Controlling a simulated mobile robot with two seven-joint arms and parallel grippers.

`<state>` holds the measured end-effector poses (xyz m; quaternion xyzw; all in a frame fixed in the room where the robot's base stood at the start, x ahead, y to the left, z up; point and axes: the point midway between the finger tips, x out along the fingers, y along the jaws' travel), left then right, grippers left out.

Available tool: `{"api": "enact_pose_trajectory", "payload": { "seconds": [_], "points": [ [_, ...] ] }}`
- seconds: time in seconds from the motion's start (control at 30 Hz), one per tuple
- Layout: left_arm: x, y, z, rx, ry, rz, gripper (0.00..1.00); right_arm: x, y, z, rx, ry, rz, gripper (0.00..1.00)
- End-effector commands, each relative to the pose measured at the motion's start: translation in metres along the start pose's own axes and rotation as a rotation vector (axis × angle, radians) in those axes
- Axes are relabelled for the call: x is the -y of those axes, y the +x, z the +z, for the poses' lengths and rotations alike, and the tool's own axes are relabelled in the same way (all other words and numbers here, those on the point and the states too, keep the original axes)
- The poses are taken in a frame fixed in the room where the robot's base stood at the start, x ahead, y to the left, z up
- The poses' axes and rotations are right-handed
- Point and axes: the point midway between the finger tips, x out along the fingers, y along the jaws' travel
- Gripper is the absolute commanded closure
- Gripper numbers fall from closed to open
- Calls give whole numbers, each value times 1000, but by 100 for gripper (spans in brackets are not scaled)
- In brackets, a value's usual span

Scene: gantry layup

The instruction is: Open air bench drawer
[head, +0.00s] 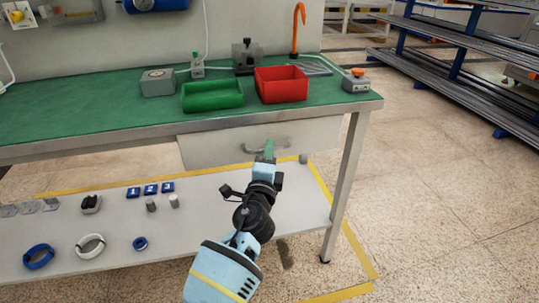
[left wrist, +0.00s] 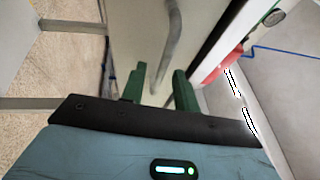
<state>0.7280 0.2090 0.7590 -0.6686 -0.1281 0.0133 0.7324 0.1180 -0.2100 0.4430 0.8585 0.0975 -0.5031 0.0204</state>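The bench drawer (head: 215,147) is a pale grey front under the green-topped bench, and it looks shut. Its grey bar handle (head: 284,143) is partly hidden by my left gripper (head: 269,148) in the head view. In the left wrist view the handle (left wrist: 172,45) stands out from the pale drawer front (left wrist: 138,35). There the two green fingers of my left gripper (left wrist: 159,85) are apart, with the handle's near end showing between them. I cannot tell whether the fingers touch it. My right gripper is in neither view.
The bench top (head: 80,112) holds a green bin (head: 212,97), a red bin (head: 281,86) and a button box (head: 356,82). A lower shelf (head: 190,225) carries small parts and rings. A bench leg (head: 346,185) stands right of the drawer.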

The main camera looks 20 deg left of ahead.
Motion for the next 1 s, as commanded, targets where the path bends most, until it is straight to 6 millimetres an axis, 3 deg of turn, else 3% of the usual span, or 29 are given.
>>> {"api": "enact_pose_trajectory", "payload": {
  "seconds": [0.3,0.57,1.0],
  "points": [
    [0,3,0,0,0,0,70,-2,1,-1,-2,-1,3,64],
    [0,3,0,1,0,1,100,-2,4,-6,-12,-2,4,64],
    [0,3,2,1,0,1,100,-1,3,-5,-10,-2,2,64]
  ]
}}
